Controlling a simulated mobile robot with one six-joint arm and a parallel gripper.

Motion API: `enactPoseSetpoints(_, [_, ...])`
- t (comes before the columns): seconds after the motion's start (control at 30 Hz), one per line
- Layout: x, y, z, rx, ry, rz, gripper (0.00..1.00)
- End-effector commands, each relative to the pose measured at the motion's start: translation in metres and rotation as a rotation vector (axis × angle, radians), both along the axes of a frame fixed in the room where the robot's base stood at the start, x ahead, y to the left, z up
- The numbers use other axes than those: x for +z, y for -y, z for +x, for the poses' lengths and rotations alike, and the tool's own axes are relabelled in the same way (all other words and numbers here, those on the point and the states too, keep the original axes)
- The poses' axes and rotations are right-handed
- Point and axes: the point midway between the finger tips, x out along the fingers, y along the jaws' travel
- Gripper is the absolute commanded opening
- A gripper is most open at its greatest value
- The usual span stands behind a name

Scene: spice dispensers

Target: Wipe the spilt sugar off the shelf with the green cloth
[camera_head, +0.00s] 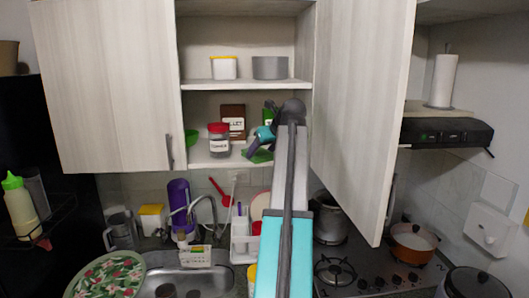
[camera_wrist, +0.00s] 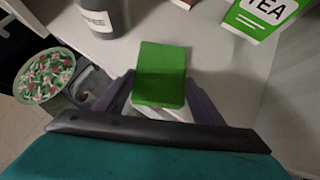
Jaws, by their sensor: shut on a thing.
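The green cloth (camera_head: 258,156) is held by my gripper (camera_head: 254,150) at the front right of the lower cabinet shelf (camera_head: 203,161). In the wrist view, the cloth (camera_wrist: 160,68) is a flat green block between the two fingers of my gripper (camera_wrist: 160,92), which is shut on it. The pale shelf (camera_wrist: 215,65) lies under and beyond the cloth. I cannot tell whether the cloth touches the shelf. I cannot make out spilt sugar against the pale shelf; the cloth and gripper hide part of the surface.
On the shelf stand a red-lidded jar (camera_head: 219,141), a brown box (camera_head: 232,121) and a green TEA box (camera_wrist: 264,14). Open cabinet doors flank it, left (camera_head: 108,90) and right (camera_head: 362,110). Below are a sink (camera_head: 190,282) and a stove (camera_head: 370,275).

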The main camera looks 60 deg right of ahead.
Motion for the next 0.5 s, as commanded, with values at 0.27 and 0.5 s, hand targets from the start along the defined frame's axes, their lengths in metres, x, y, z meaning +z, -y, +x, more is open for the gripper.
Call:
enactPoseSetpoints(0.27, [0.0, -0.0004, 0.0005, 0.001, 0.0, 0.001, 0.42])
enactPoseSetpoints(0.5, [-0.0002, -0.0036, 0.0048, 0.001, 0.0, 0.0, 0.42])
